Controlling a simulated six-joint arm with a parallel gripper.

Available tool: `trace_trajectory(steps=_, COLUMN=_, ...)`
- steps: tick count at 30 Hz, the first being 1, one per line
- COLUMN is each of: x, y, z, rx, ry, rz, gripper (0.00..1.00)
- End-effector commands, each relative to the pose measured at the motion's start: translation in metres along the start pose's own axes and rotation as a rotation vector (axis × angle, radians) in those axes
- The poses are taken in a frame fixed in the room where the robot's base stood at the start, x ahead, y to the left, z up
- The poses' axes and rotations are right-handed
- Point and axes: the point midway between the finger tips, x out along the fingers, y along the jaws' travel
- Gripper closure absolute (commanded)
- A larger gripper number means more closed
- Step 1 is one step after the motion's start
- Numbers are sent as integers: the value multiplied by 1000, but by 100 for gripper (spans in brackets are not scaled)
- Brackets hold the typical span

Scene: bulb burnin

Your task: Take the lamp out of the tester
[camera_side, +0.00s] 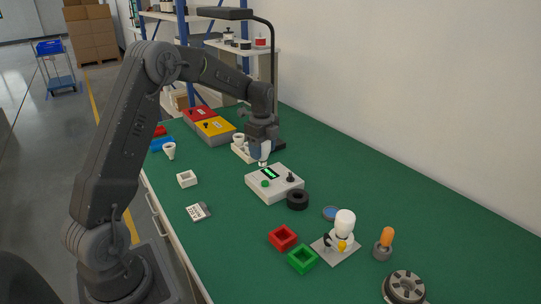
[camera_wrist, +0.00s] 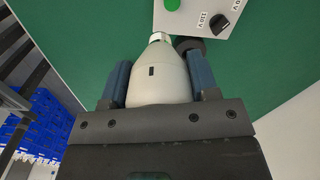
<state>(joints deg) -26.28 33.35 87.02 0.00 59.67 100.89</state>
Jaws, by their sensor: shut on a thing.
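My gripper (camera_side: 262,148) is shut on a white lamp (camera_wrist: 160,75), with one blue-grey jaw pad on each side of its wide part. The lamp points cap-down in the side view, where its lower end (camera_side: 263,163) shows below the jaws. The tester (camera_side: 258,190) is a light grey box with a lit green display, a green button and a black knob. The lamp's end is at the tester's far edge in the side view. In the wrist view the cap overlaps the edge of the tester's panel (camera_wrist: 205,12). I cannot tell whether they touch.
A black ring (camera_side: 297,200) lies against the tester's near right side. Red (camera_side: 283,237) and green (camera_side: 303,259) square trays and a white bulb on a stand (camera_side: 344,224) are nearer.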

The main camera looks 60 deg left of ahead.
Motion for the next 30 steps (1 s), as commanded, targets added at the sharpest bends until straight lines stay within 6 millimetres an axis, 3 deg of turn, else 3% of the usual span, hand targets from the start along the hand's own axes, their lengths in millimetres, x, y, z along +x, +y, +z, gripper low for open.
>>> trace_trajectory(steps=18, x=-36, y=0, z=1, rx=0, ry=0, rz=-2, gripper=68)
trace_trajectory(steps=30, x=-41, y=0, z=0, rx=0, ry=0, rz=-1, gripper=68)
